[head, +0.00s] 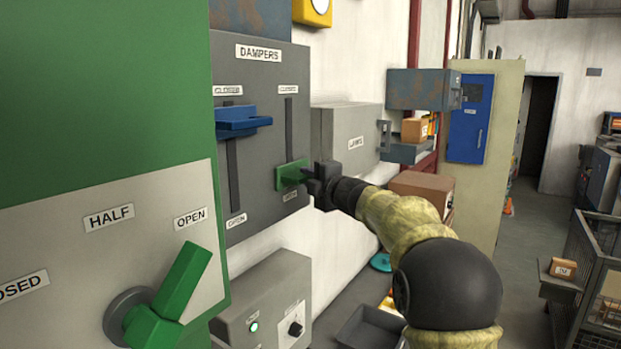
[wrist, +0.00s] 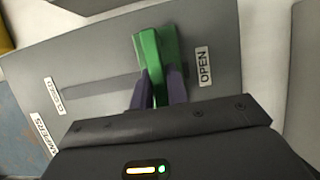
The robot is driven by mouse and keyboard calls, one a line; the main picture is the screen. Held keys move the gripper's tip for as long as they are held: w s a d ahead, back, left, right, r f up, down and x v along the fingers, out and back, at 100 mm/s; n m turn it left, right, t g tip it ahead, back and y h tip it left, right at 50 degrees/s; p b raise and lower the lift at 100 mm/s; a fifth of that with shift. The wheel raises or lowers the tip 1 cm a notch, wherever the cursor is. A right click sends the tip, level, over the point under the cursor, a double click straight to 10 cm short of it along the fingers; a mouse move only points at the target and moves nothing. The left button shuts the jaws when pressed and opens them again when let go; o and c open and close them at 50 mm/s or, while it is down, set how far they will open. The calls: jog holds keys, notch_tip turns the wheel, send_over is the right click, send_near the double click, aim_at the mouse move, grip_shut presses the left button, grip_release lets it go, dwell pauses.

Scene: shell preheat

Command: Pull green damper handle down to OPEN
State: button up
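The green damper handle (head: 291,174) is on the right slot of the grey DAMPERS panel (head: 262,75), at the slot's lower end just above the OPEN label (head: 290,195). In the wrist view the green handle (wrist: 152,52) sits close to the OPEN label (wrist: 204,66), with the bare slot stretching left toward CLOSED. My gripper (head: 311,184) is at the handle; in the wrist view its two dark fingers (wrist: 157,88) lie against both sides of the green grip, shut on it. The head view partly hides the fingertips.
A blue damper handle (head: 240,120) is at the top of the left slot, near CLOSED. A green cabinet with a green lever (head: 180,285) stands close at left. A grey LAMPS box (head: 345,135) is right of the panel, and a control box (head: 265,310) is below.

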jog(key=o, duration=0.4)
jog(key=shift+w+d+f, duration=0.1)
jog(key=shift+f, duration=0.3)
jog(key=shift+r, duration=0.15)
jog(key=b+v, duration=0.6)
jog(key=v, duration=1.1)
jog(key=shift+b, duration=0.3)
jog(key=shift+d+f, duration=0.1)
jog(key=shift+f, duration=0.15)
jog(key=s+d+f+m+g+h, duration=0.2)
jog(key=f+m+h, duration=0.2)
jog(key=f+m, duration=0.6)
jog(key=s+d+f+m+g+h, duration=0.25)
jog(key=f+m+h, duration=0.3)
jog(key=f, duration=0.75)
jog(key=s+a+f+m+g, duration=0.2)
jog(key=s+f+m+g, duration=0.2)
jog(key=s+f, duration=0.5)
jog(key=s+a+f+m+g+y, duration=0.1)
jog(key=s+f+m+g, duration=0.3)
jog(key=s+f, duration=0.5)
jog(key=s+a, duration=0.1)
jog(key=s, duration=0.2)
jog(key=shift+s+a+g, duration=0.3)
jog(key=shift+a+g, duration=0.05)
jog(key=shift+a, duration=0.05)
